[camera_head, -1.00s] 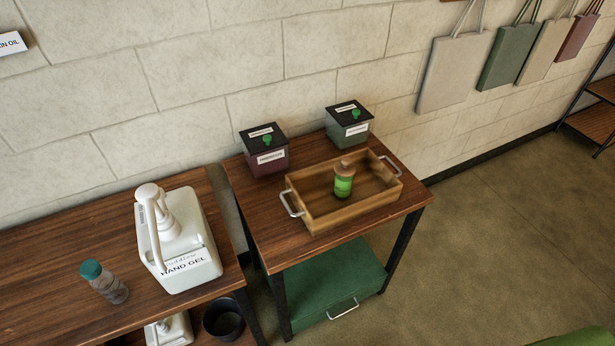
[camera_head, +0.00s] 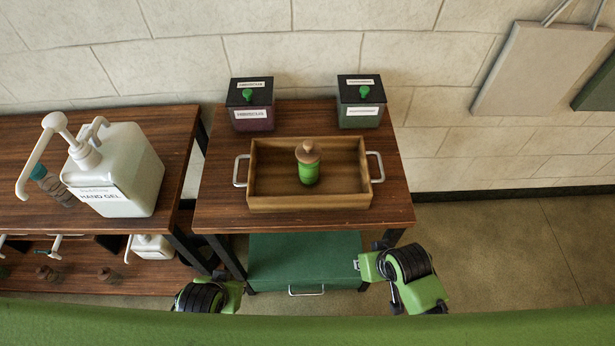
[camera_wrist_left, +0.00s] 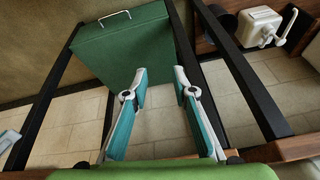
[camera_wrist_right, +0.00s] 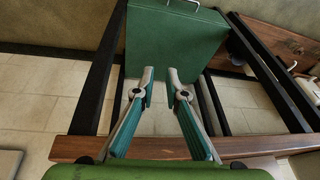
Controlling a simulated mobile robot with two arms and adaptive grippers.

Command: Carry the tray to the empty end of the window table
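The wooden tray (camera_head: 262,203) has a metal handle on each short side. It sits on the small brown table (camera_head: 225,213) and holds a green bottle with a brown cap (camera_head: 308,165), upright. In the head view my arms show low in front of this table, and the fingertips are not clear there. In the left wrist view my left gripper (camera_wrist_left: 159,82) is open with nothing between its fingers. In the right wrist view my right gripper (camera_wrist_right: 159,82) has a narrower gap between its fingers, also empty. Both grippers are apart from the tray.
Two lidded boxes, one maroon (camera_head: 252,117) and one green (camera_head: 361,112), stand behind the tray. A longer table (camera_head: 30,219) at left bears a white hand gel jug (camera_head: 130,178) and a bottle. A green case (camera_head: 305,258) lies under the small table. The floor at right is clear.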

